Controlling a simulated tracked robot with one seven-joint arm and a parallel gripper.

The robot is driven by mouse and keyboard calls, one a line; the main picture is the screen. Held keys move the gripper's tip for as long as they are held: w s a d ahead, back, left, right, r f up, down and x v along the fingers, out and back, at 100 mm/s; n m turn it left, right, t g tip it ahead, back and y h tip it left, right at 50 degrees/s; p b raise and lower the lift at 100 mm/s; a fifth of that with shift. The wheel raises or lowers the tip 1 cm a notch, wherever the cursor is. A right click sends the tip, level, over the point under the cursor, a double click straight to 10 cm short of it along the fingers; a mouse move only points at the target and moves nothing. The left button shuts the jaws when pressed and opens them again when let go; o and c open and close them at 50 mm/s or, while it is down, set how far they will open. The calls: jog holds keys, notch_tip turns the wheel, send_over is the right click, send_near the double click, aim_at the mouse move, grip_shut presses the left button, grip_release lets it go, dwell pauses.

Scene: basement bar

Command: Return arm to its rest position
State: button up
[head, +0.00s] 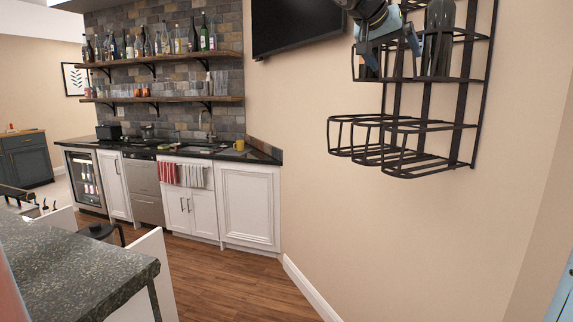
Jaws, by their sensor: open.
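My gripper (388,46) is at the top right of the head view, with the arm coming in from the top edge. Its two fingers are spread and nothing shows between them. It is in front of the upper part of a black wire wall rack (402,124). A dark bottle (439,38) stands upright in the rack just right of the gripper. Part of another dark bottle (368,62) shows behind the left finger. I cannot tell whether the gripper touches the rack.
The rack's lower baskets look empty. A wall-mounted screen (293,24) is left of the gripper. A dark stone counter (75,268) fills the lower left. Wooden floor (222,285) is open in the middle. Bottle shelves (165,62) and white cabinets (247,205) stand farther back.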

jog(key=s+f+n+g+y, duration=0.1)
jog(key=s+f+n+y, duration=0.2)
jog(key=s+f, duration=1)
jog(key=s+f+n+y, duration=0.2)
jog(key=s+f+y, duration=0.3)
jog(key=s+f, duration=0.8)
notch_tip(320, 180, down, 7)
jog(key=shift+s+a+n+g, duration=0.35)
jog(key=shift+s+n+g, duration=0.05)
